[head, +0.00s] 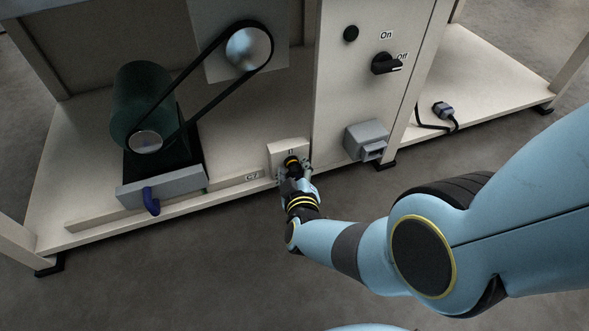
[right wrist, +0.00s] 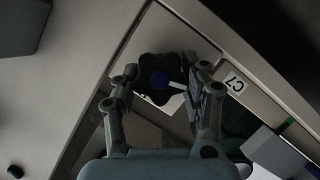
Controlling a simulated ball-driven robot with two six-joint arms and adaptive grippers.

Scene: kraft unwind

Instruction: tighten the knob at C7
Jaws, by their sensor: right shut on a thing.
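My left gripper is not in view.
A green motor (head: 140,100) with a black belt (head: 190,82) to a pulley (head: 249,48) stands left. A blue handle (head: 151,201) sticks out below it. An On/Off switch (head: 386,64), a grey box (head: 366,140) and a plug (head: 443,109) are right. The floor in front is clear.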

